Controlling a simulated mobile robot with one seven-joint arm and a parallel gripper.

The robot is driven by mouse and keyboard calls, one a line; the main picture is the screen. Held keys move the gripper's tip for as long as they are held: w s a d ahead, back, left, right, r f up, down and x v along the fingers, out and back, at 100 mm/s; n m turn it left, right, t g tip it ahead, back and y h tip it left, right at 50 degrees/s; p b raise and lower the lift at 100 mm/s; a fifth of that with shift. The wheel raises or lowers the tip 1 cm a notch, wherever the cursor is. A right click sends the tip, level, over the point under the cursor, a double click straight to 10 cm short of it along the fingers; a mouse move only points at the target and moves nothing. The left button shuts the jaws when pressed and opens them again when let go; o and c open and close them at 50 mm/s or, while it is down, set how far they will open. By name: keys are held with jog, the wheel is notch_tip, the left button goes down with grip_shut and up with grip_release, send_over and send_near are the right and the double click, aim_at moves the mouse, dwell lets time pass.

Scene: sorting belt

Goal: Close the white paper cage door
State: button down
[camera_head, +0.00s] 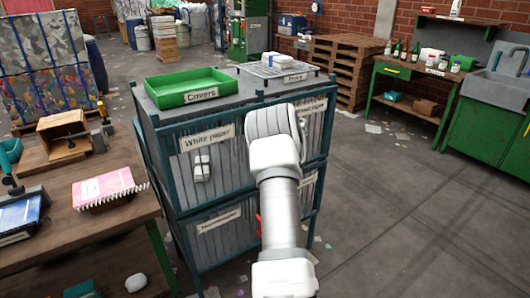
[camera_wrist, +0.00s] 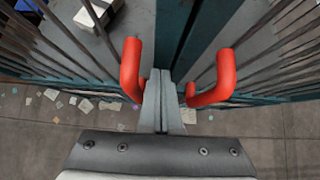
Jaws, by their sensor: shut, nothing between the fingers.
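The white paper cage door (camera_head: 222,178) is a barred panel with a "White paper" label (camera_head: 207,138) on the upper left of the teal cage. A small white stack (camera_head: 202,168) shows behind its bars. The door looks roughly in line with the cage front; I cannot tell whether a small gap remains. In the wrist view two red handles stand side by side, a left one (camera_wrist: 132,70) on the white paper side and a right one (camera_wrist: 224,78). My gripper (camera_wrist: 170,78) is shut and empty between them, close to the left handle; contact is unclear. My arm hides it in the head view.
A green tray (camera_head: 191,88) and a grey grated tray (camera_head: 277,68) sit on the cage top. A lower cage (camera_head: 225,238) is below. A wooden workbench (camera_head: 105,221) stands close on the left. The floor (camera_head: 410,215) to the right is mostly clear, with paper scraps.

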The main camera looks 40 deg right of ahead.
jog(key=shift+w+r, duration=0.2)
jog(key=shift+w, duration=0.05)
